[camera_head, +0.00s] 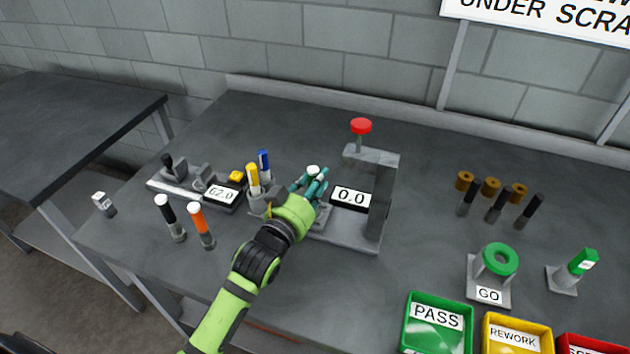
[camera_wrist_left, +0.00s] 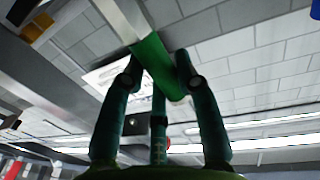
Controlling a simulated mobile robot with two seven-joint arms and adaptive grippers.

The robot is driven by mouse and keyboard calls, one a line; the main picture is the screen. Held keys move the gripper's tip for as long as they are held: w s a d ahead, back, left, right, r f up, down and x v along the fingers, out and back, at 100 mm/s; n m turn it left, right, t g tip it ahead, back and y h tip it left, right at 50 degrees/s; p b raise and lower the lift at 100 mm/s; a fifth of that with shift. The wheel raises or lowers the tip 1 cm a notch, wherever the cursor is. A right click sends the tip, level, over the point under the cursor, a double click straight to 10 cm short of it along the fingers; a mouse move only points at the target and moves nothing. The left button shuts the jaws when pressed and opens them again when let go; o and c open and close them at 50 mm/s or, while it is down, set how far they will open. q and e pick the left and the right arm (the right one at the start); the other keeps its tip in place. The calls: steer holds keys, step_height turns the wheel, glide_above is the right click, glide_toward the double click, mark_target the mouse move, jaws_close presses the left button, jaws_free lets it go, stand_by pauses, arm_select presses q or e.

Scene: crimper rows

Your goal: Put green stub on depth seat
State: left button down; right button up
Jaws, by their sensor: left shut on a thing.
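My left gripper (camera_head: 314,178) is shut on the green stub, in front of the gauge stand (camera_head: 384,205) with the red knob. In the head view the fingers hide most of the stub, and only a white end shows between them. In the left wrist view the green stub (camera_wrist_left: 157,62) sits tilted between the teal fingers (camera_wrist_left: 158,80), with a grey metal part running on to the upper left. The stand has a grey base, an upright and a 0.0 display (camera_head: 350,197). The depth seat itself is not clearly visible; my gripper and arm cover part of this stand's base.
Left of the gripper are a 62.0 gauge (camera_head: 221,193), a yellow stub (camera_head: 253,178) and a blue stub (camera_head: 264,161). Black (camera_head: 170,217) and orange (camera_head: 201,225) pieces stand near the front edge. A GO ring gauge (camera_head: 490,280) and PASS bin (camera_head: 437,328) are at right.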

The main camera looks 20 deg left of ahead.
arm_select(q)
steer(key=c, duration=1.2)
jaws_free()
steer(key=shift+f, duration=0.15)
steer(key=shift+c, duration=0.2)
steer(key=o, duration=0.3)
arm_select(e)
steer(key=shift+s+a+f, duration=0.1)
steer(key=shift+s+f, duration=0.05)
steer(key=shift+s, duration=0.75)
arm_select(q)
steer(key=shift+r, duration=0.2)
steer(key=shift+s+a+b, duration=0.35)
steer(key=shift+s+b, duration=0.05)
steer(key=shift+s, duration=1.6)
steer(key=shift+s+a+b, duration=0.3)
steer(key=shift+s+b, duration=0.1)
steer(key=shift+s, duration=1.55)
steer(key=shift+s+a+b, duration=0.35)
steer(key=shift+s+b, duration=0.05)
steer(key=shift+s, duration=1.6)
arm_select(e)
steer(key=shift+w+f, duration=0.25)
steer(key=shift+f, duration=0.85)
